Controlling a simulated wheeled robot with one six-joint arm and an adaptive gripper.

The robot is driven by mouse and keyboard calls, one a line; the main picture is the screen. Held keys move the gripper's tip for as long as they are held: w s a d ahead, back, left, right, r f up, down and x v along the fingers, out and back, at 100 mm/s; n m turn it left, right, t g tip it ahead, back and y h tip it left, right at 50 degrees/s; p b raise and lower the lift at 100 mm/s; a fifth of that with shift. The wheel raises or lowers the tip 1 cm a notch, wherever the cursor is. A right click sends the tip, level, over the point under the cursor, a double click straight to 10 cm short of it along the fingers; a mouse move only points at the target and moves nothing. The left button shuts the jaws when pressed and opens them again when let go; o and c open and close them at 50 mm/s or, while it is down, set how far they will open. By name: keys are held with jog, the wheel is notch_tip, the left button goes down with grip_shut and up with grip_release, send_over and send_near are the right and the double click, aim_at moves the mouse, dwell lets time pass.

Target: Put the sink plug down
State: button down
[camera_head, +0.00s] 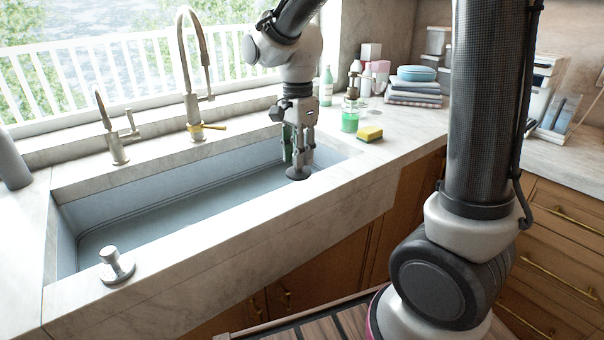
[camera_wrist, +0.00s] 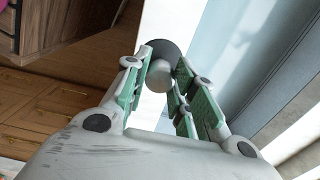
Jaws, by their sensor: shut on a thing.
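The sink plug, a dark round disc (camera_head: 298,174) with a pale grey knob, hangs under my gripper (camera_head: 299,155) at the right end of the sink (camera_head: 180,195). In the wrist view the knob (camera_wrist: 160,76) sits between the green-padded fingertips of my gripper (camera_wrist: 160,72), with the dark disc beyond it. My gripper is shut on the knob and points down. The disc appears close to the sink's front rim; whether it touches anything I cannot tell.
A metal knobbed fitting (camera_head: 117,266) stands on the front left rim. Taps (camera_head: 193,90) rise behind the sink. A yellow sponge (camera_head: 369,133) and a green soap bottle (camera_head: 350,119) stand to the right. The front rim (camera_head: 230,235) between is clear.

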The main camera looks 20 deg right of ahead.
aim_at(297, 171)
jog(key=shift+f, duration=2.25)
jog(key=shift+a+f, duration=0.1)
jog(key=shift+f, duration=0.25)
jog(key=c, duration=1.2)
grip_release()
jog(key=shift+o, duration=0.2)
jog(key=shift+r, duration=0.1)
